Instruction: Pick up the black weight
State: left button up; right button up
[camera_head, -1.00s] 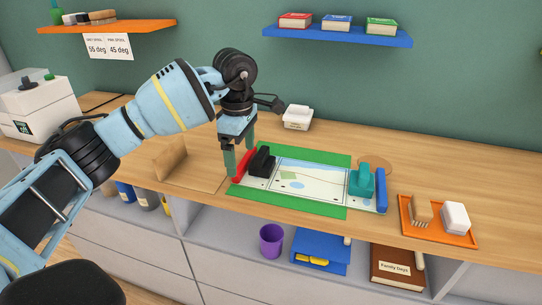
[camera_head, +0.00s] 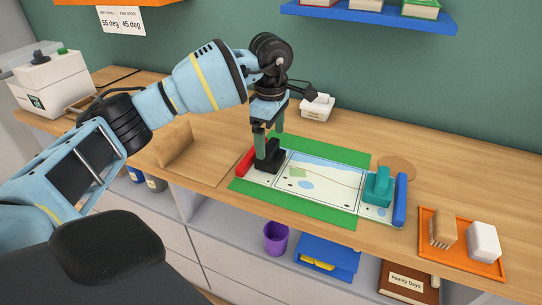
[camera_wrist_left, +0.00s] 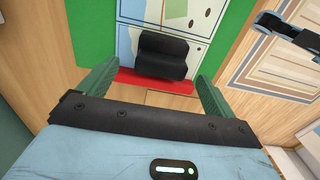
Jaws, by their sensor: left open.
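The black weight (camera_head: 272,160) stands on the left end of a map sheet (camera_head: 325,180), beside a red bar (camera_head: 246,162). My left gripper (camera_head: 267,142) is open above the weight, its green fingers pointing down, with one finger partly overlapping the weight in the head view. In the left wrist view, the weight (camera_wrist_left: 163,57) lies ahead, lined up between the spread fingers of the left gripper (camera_wrist_left: 155,82). Whether a finger touches it I cannot tell. My right gripper is not in view.
A teal weight (camera_head: 378,188) and a blue bar (camera_head: 400,198) hold the map's right end over a green mat (camera_head: 300,205). An orange tray (camera_head: 462,262) with a brush and white block stands at right. A white box (camera_head: 317,107) stands behind.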

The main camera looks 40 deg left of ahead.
aim_at(271, 144)
pick_arm(q)
jog(key=shift+s+f, duration=0.1)
jog(key=shift+f, duration=2.4)
jog(key=c, duration=1.5)
jog(key=shift+r, duration=0.1)
jog(key=shift+r, duration=0.35)
jog(key=r, duration=0.2)
jog(key=shift+s+d+r, duration=0.25)
jog(key=shift+s+r, duration=0.05)
jog(key=shift+r, duration=0.1)
jog(key=s+d, duration=0.2)
jog(key=s, duration=0.2)
jog(key=s+d+r, duration=0.1)
jog(key=s+d, duration=0.1)
jog(key=s, duration=0.3)
jog(key=s+d, duration=0.2)
jog(key=s, duration=0.3)
jog(key=shift+r+b, duration=0.2)
jog(key=shift+b, duration=0.15)
